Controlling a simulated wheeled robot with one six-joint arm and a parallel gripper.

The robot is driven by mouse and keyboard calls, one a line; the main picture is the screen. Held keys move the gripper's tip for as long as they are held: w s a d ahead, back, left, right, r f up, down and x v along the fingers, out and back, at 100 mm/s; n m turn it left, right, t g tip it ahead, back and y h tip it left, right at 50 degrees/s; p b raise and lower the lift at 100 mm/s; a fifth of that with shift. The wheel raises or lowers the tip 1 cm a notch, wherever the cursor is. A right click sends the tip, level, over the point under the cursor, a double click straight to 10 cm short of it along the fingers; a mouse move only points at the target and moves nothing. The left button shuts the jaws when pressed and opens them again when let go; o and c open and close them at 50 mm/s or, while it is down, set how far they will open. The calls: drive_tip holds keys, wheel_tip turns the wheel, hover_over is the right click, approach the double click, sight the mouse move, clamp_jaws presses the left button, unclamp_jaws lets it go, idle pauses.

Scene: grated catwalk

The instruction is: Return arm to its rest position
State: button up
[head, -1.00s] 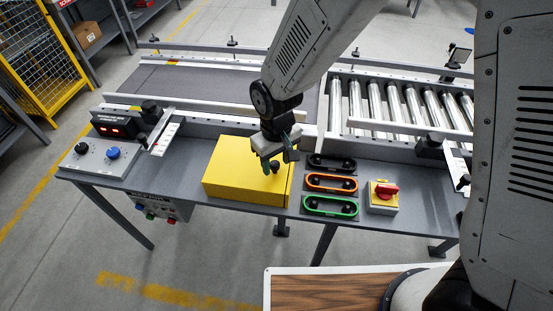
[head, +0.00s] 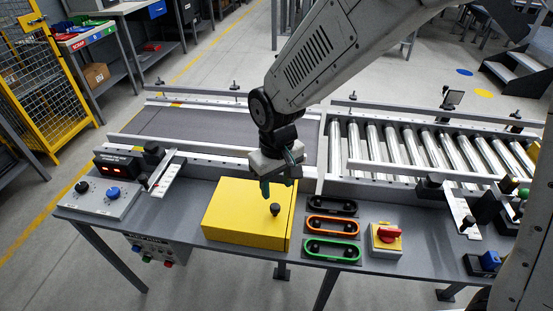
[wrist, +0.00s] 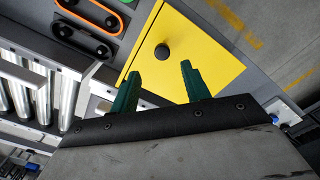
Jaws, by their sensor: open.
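My gripper (head: 281,186) hangs over the back right part of a yellow box (head: 235,214) on the grey bench. Its two green fingers (wrist: 161,88) are spread apart with nothing between them in the wrist view. The yellow box (wrist: 205,62) has a black round knob (head: 275,209), which lies just beyond the fingertips and apart from them. The knob also shows in the wrist view (wrist: 162,52). My arm reaches in from the upper right in the head view.
Three belt-like tracks (head: 331,228) and a red switch (head: 388,234) sit right of the box. A control box with dials (head: 100,198) is at left. Rollers (head: 430,150) and a dark belt (head: 215,130) run behind, with rails. Open floor lies in front.

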drive_tip(key=s+d+r+m, duration=0.2)
drive_tip(key=s+d+r, duration=0.4)
drive_tip(key=d, duration=0.3)
drive_tip(key=s+d+r+m+t, duration=0.1)
drive_tip(key=s+d+r+m, duration=0.1)
drive_tip(key=s+d+r, duration=0.4)
drive_tip(key=s+d+r+m, duration=0.3)
drive_tip(key=s+d+r, duration=0.3)
drive_tip(key=d, duration=0.5)
drive_tip(key=shift+d, duration=0.3)
